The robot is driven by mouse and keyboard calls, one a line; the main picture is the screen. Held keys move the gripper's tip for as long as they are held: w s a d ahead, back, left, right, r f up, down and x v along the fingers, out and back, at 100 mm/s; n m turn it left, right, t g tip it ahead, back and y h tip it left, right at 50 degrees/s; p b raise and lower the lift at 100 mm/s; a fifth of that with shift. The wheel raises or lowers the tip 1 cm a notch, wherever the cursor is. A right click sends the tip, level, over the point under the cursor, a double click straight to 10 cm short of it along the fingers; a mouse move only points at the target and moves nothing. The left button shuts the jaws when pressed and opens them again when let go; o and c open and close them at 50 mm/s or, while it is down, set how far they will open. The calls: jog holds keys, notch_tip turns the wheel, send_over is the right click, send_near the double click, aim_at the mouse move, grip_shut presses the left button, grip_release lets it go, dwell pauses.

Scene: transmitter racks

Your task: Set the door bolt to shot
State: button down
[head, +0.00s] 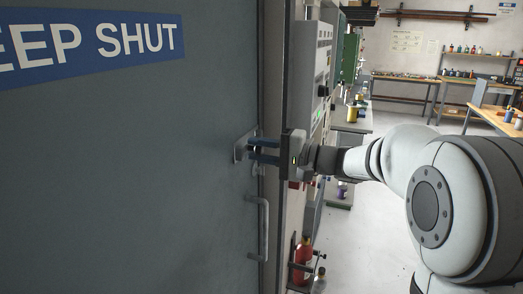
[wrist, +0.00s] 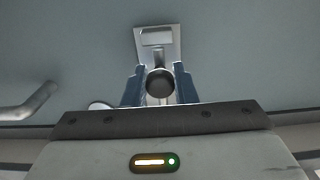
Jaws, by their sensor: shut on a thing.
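The door bolt (wrist: 160,83) shows in the wrist view as a dark round knob on a metal stem, in front of a pale metal plate (wrist: 170,37) fixed to the door. My gripper (wrist: 160,92) has its two blue fingers on either side of the knob and is shut on it. In the head view my gripper (head: 262,150) reaches from the right to the bolt plate (head: 242,147) near the right edge of the grey door (head: 130,170). The fingers hide the knob there, and I cannot tell the bolt's position along its travel.
A vertical metal door handle (head: 264,228) sits just below the bolt; it also shows at the left in the wrist view (wrist: 30,104). A red bottle (head: 302,258) stands on a low shelf right of the door. Rack panels (head: 318,75) line the wall. Open floor (head: 375,235) lies to the right.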

jog(key=w, duration=0.1)
jog(key=w+d+b, duration=0.1)
jog(key=w, duration=0.1)
jog(key=shift+w+d, duration=0.1)
jog(key=shift+d, duration=0.05)
dwell(0.3)
jog(key=c, duration=1.2)
grip_release()
jog(key=shift+w, duration=0.1)
jog(key=shift+d, duration=0.1)
jog(key=b+v, duration=0.2)
jog(key=v, duration=0.5)
jog(key=shift+d, duration=0.25)
